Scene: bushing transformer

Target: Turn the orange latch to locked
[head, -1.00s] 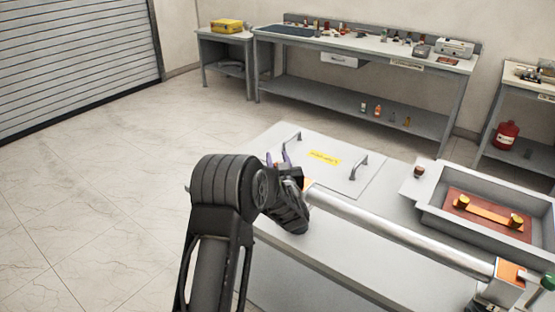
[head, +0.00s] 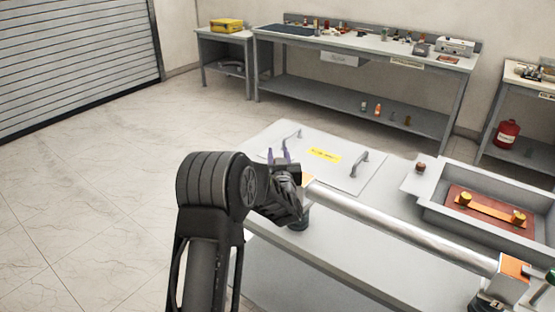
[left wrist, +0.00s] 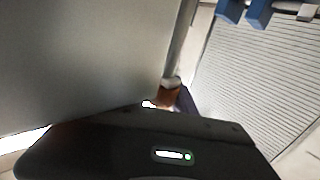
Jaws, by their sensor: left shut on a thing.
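A silver tube (head: 410,225) runs diagonally over the grey cabinet, with orange at both ends. An orange piece (head: 307,180), which I take for the latch, is at its left end. My left gripper (head: 279,157) is at that end, with its black body against the orange piece and two bluish tips showing behind. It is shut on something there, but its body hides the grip. An orange-brown piece (left wrist: 166,95) shows in the left wrist view above the dark housing, at the end of a grey rod (left wrist: 180,45). My right gripper is out of view.
The cabinet top (head: 262,140) has two handles and a yellow label (head: 324,155). At right a grey tray (head: 433,200) holds a brown block with an orange bar (head: 490,207). Workbenches (head: 375,45) stand behind. Open floor (head: 90,200) lies left.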

